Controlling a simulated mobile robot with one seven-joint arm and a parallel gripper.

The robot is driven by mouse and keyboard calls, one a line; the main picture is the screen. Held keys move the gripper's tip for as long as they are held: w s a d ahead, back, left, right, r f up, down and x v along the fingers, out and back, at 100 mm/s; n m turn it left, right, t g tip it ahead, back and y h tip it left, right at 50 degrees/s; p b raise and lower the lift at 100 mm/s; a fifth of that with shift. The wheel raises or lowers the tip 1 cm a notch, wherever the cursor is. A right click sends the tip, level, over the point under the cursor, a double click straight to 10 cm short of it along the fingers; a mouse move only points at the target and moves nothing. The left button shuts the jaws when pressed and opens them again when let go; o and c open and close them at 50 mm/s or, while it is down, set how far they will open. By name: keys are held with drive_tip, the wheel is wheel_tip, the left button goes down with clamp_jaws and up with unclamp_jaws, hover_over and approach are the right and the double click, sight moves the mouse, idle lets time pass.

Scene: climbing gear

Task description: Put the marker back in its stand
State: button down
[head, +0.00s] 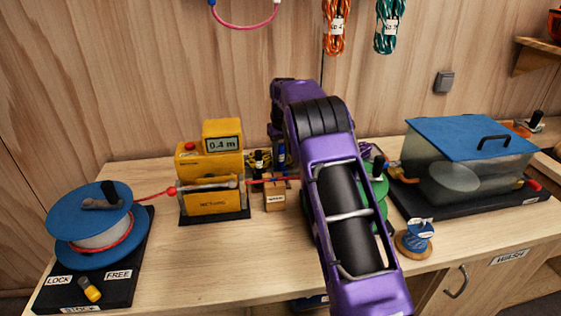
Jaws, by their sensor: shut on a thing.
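A small wooden block with a white label (275,199), which looks like the marker's stand, is on the bench just right of the yellow measuring device. My purple arm reaches over the bench and hides much of what is behind it. My gripper (267,168) shows small and partly hidden above and behind the block, beside a red line. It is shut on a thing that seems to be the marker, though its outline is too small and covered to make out. I cannot tell whether the held thing touches the block.
The yellow device (212,170) reads 0.4 m. A blue reel (92,222) stands at left, its pinkish line running through the device. A blue-lidded clear tank (465,165), a small blue spool (416,237) and a partly hidden green reel (379,188) are at right.

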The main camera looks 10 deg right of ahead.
drive_tip(key=shift+f, duration=0.7)
drive_tip(key=shift+f, duration=0.15)
drive_tip(key=c, duration=0.7)
unclamp_jaws()
drive_tip(key=r, duration=0.4)
drive_tip(key=s+r, duration=0.1)
drive_tip(key=r, duration=0.7)
drive_tip(key=shift+s+d+r, duration=0.15)
drive_tip(key=shift+s, duration=0.05)
